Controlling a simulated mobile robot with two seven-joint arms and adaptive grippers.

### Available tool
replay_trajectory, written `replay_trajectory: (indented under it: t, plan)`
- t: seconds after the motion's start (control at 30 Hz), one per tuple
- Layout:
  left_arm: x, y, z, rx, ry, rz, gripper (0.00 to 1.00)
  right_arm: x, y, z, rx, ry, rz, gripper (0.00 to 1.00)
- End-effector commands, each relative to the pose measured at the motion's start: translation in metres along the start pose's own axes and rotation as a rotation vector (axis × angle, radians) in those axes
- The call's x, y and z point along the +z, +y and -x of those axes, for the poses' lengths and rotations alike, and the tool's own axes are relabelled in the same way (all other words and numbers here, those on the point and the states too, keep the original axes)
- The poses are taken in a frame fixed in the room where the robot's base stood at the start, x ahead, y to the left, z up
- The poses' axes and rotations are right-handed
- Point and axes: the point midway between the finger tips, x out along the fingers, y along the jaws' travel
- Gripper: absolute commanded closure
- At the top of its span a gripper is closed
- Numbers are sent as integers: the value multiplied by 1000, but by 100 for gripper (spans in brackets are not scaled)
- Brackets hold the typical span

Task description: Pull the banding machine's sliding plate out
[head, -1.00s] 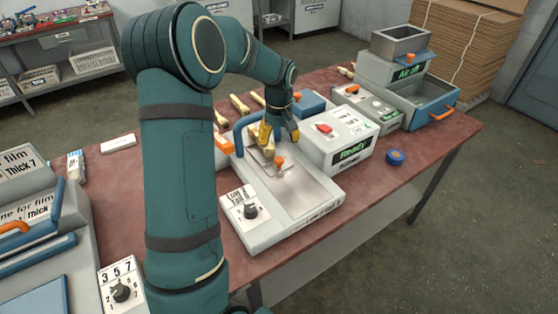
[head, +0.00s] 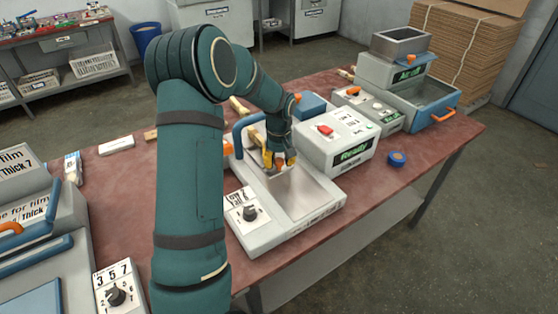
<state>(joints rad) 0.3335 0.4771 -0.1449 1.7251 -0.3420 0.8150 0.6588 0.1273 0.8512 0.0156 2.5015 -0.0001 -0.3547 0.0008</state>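The banding machine, a light grey unit (head: 262,238) with a black dial and a blue hoop handle, stands mid-table. Its flat metal sliding plate (head: 305,192) lies on top, with an orange knob (head: 279,163) near the plate's back end. My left gripper (head: 279,159) points down at the knob, its yellow-tipped fingers apart on either side of it. It looks open; I cannot tell whether the fingers touch the knob. My gripper and forearm hide the area behind the knob. My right gripper is not in view.
The white "Ready" box (head: 336,145) stands close on the right of the plate. A blue tape roll (head: 397,158) lies farther right. A film machine (head: 35,225) fills the left. The red table (head: 425,150) is clear around the tape roll.

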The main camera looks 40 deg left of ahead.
Motion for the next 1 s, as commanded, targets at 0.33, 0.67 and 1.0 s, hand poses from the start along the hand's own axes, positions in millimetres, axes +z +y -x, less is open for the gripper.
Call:
replay_trajectory:
  t: [0.33, 0.67, 1.0]
  plan:
    - [3, 2, 0, 0, 0, 0, 100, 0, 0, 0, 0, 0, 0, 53]
    - [51, 22, 0, 0, -3, -6, 100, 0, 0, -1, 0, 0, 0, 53]
    - [117, 48, 0, -1, -3, -6, 100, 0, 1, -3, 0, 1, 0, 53]
